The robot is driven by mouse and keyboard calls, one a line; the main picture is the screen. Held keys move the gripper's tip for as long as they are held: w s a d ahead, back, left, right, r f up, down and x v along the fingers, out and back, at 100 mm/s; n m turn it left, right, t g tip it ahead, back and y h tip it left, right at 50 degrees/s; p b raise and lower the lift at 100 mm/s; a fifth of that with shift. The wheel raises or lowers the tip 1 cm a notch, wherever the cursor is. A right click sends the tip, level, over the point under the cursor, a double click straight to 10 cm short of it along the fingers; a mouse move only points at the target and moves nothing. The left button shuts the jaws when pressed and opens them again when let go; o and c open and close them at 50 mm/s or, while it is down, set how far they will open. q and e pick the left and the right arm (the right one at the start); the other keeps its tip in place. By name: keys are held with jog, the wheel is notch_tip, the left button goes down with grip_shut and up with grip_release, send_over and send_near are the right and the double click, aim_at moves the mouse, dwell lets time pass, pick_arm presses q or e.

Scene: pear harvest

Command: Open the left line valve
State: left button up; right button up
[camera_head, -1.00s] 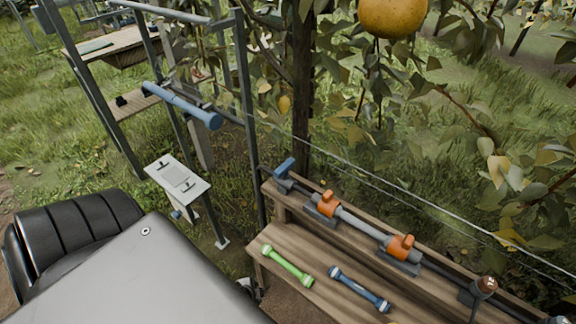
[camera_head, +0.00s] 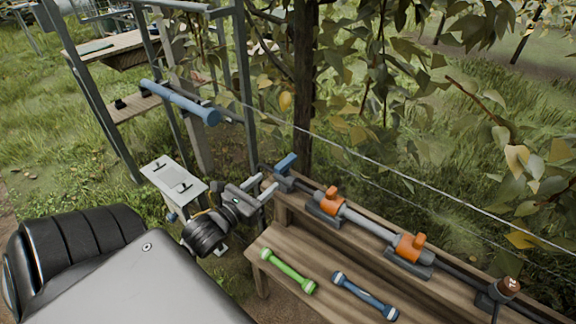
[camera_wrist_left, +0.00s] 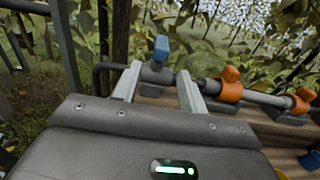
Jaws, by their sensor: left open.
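The left line valve is a grey body with a blue lever handle (camera_head: 286,162) at the left end of a pipe on the wooden bench. In the left wrist view the blue handle (camera_wrist_left: 161,48) stands upright beyond my fingertips, between them in the picture. My left gripper (camera_head: 269,184) is open and empty, a little left of and nearer than the valve. The same gripper (camera_wrist_left: 160,74) shows two spread fingers in the wrist view, with the valve body partly between them. I cannot tell whether they touch it. My right gripper is not in view.
Two orange fittings (camera_head: 331,197) (camera_head: 411,244) sit along the pipe, with a brown-topped part (camera_head: 509,285) farther right. A green bar (camera_head: 288,271) and a blue bar (camera_head: 364,296) lie on the lower bench. A metal post (camera_head: 246,100) stands behind my left gripper.

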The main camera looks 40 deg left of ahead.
aim_at(288, 164)
pick_arm(q)
jog(key=shift+w+r, duration=0.15)
jog(key=shift+w, duration=0.3)
jog(key=w, duration=1)
jog(key=shift+a, duration=0.1)
grip_shut()
